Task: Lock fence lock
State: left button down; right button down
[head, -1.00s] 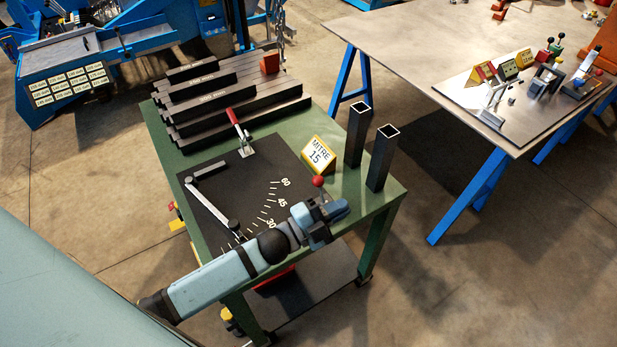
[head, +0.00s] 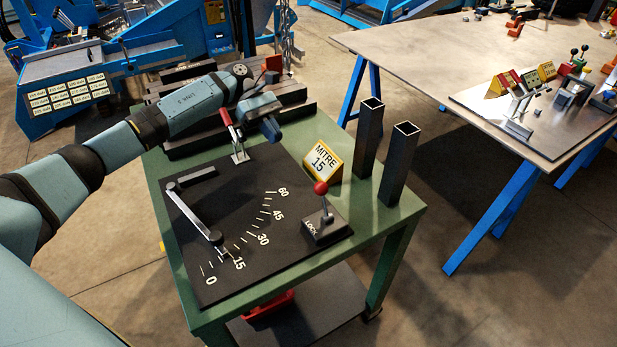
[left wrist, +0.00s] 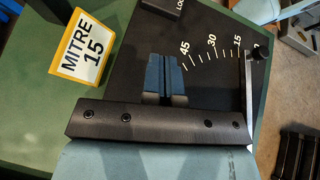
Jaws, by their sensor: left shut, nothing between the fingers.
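The fence lock (head: 325,225) is a dark block marked LOCK at the right edge of the black plate. Its short lever rises nearly upright to a red ball (head: 321,188). In the left wrist view only part of the lock block (left wrist: 165,7) shows at the top edge. The fence arm (head: 196,212) lies on the plate, its knobbed end near the 15 mark. My left gripper (head: 271,128) is above the plate's back edge, beside the red-handled clamp and apart from the lock. Its blue fingers (left wrist: 165,78) are together and empty. My right gripper is out of view.
A yellow MITRE 15 sign (head: 323,160) and two upright square tubes (head: 370,138) stand right of the plate on the green table (head: 185,300). The red-handled clamp (head: 232,135) and dark bars (head: 175,140) are at the back. The plate's middle is clear.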

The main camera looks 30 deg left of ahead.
pick_arm(q)
jog(key=p, duration=0.1)
send_near(322, 197)
notch_tip(322, 197, down, 4)
jog(key=shift+w, duration=0.15)
jog(key=shift+s+d+r+p, duration=0.15)
jog(key=shift+s+d, duration=0.05)
jog(key=shift+d, duration=0.35)
jog(key=shift+s+d+r+p, duration=0.1)
jog(key=shift+s+d+p, duration=0.05)
jog(key=shift+d, duration=0.35)
jog(key=shift+s+d+r+p, duration=0.15)
jog(key=shift+s+d, duration=0.05)
jog(key=shift+d, duration=0.35)
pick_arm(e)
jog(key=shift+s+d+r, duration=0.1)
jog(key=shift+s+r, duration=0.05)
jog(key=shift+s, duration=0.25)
